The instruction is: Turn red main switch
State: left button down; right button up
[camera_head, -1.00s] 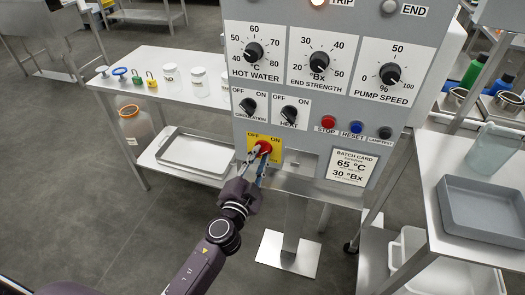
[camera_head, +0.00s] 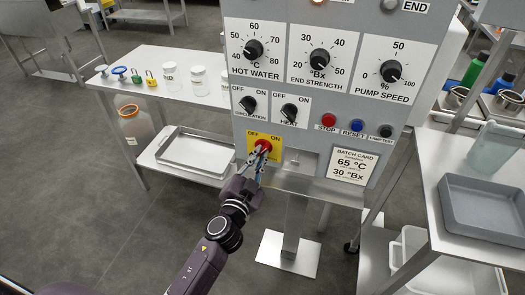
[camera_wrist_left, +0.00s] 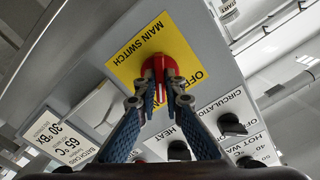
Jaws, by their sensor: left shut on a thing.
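The red main switch (camera_head: 263,145) sits on a yellow plate (camera_head: 251,136) marked OFF and ON, low on the grey control panel (camera_head: 262,107). My left gripper (camera_head: 260,157) reaches up to it from below and is shut on the switch handle. In the left wrist view the two fingers (camera_wrist_left: 160,86) hold the red handle (camera_wrist_left: 158,66) from both sides, in front of the yellow MAIN SWITCH plate (camera_wrist_left: 140,50). The fingers hide part of the handle and of the OFF and ON lettering. My right gripper is not in view.
Black CIRCULATION (camera_head: 248,104) and HEAT (camera_head: 289,112) knobs sit just above the main switch. STOP (camera_head: 328,120), RESET (camera_head: 357,126) and lamp test (camera_head: 385,131) buttons are to the right. A table (camera_head: 185,110) with bottles and padlocks stands left, a side table (camera_head: 450,215) right.

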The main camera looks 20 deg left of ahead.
pick_arm(q)
jog(key=shift+n, duration=2.1)
jog(key=shift+n, duration=1.1)
